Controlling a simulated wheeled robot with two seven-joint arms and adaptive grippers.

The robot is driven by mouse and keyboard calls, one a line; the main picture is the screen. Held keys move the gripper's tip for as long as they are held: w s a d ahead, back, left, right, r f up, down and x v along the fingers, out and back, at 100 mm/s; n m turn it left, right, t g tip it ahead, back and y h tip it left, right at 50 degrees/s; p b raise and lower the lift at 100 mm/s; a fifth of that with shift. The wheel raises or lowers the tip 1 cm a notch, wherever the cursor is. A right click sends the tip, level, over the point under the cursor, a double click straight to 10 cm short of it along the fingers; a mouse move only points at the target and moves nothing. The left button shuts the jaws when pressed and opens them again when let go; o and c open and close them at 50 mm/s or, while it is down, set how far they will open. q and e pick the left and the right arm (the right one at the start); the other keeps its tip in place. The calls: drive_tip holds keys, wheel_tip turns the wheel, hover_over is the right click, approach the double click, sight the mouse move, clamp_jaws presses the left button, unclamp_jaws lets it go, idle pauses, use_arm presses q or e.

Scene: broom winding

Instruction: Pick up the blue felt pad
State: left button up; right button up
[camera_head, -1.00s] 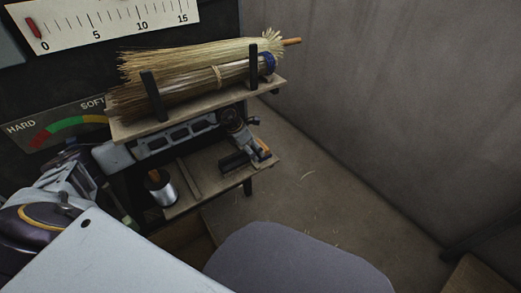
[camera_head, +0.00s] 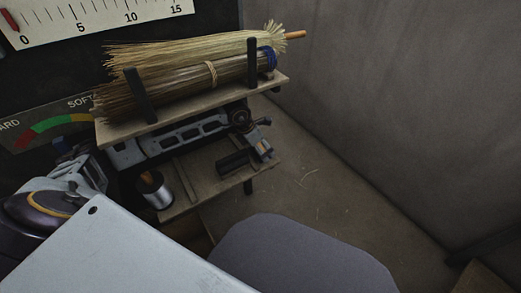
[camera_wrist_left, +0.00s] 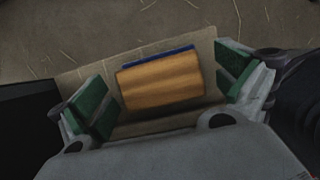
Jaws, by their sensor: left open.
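The pad shows in the left wrist view as a wooden block (camera_wrist_left: 160,82) with a thin blue felt strip (camera_wrist_left: 160,56) along its far edge. It lies on a pale board, and most of the blue side is hidden by the block. My left gripper (camera_wrist_left: 165,92) is open, with a green-lined finger at either side of the block and a gap at each side. In the head view my left gripper (camera_head: 250,153) is low by the right end of the lower shelf, and the pad is hard to make out there. My right gripper is not in view.
A broom bundle (camera_head: 190,75) lies on the upper shelf (camera_head: 175,118) between dark posts, above my left arm. A wire spool (camera_head: 155,190) stands at the left of the lower shelf (camera_head: 206,185). A grey rounded seat (camera_head: 300,258) is in front; a wall is at right.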

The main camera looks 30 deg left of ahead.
sight(260, 145)
use_arm(q)
drive_tip(key=shift+w+f, duration=0.1)
drive_tip(key=shift+f, duration=0.15)
drive_tip(key=shift+r, duration=0.1)
drive_tip(key=c, duration=1)
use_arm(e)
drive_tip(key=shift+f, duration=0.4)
use_arm(q)
drive_tip(key=shift+r, duration=0.15)
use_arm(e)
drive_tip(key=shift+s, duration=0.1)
